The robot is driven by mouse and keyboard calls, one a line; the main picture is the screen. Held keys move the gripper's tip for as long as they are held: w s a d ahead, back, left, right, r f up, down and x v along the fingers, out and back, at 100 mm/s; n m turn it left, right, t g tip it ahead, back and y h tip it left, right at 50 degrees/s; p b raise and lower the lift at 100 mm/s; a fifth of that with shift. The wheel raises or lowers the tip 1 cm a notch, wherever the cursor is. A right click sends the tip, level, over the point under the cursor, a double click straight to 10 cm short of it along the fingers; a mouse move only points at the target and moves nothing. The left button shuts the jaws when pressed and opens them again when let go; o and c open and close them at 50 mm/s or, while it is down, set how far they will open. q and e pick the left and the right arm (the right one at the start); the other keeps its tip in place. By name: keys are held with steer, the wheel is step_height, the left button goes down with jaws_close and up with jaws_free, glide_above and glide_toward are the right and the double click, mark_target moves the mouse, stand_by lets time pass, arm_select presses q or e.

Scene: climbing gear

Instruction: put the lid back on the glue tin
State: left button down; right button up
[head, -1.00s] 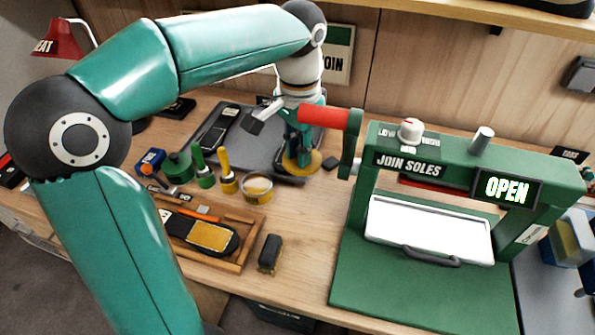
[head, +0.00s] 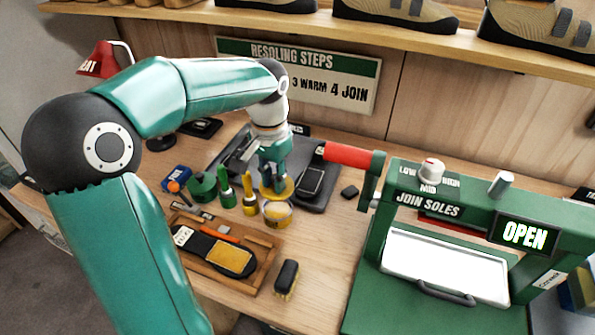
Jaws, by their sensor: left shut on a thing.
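The glue tin (head: 277,215) is a small open round tin with yellowish contents, standing on the bench. My left gripper (head: 275,182) points down and is shut on the yellow lid (head: 287,191). The lid is just behind the tin in the picture, roughly level and apart from its mouth. The gripper's fingers hide part of the lid. My right gripper does not show.
Green (head: 202,187) and yellow-handled (head: 248,192) tools stand left of the tin. A wooden tray (head: 262,273) with a sole lies in front, beside a brush (head: 287,277). A dark mat (head: 325,200) lies behind. The green press (head: 420,225) stands right.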

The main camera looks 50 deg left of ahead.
arm_select(q)
steer(key=shift+s+a+f, duration=0.1)
steer(key=shift+a+f, duration=0.05)
steer(key=shift+f+b, duration=2.65)
steer(key=shift+f, duration=0.45)
steer(key=shift+r, duration=0.1)
stand_by(0.3)
steer(key=shift+c, duration=2.3)
jaws_free()
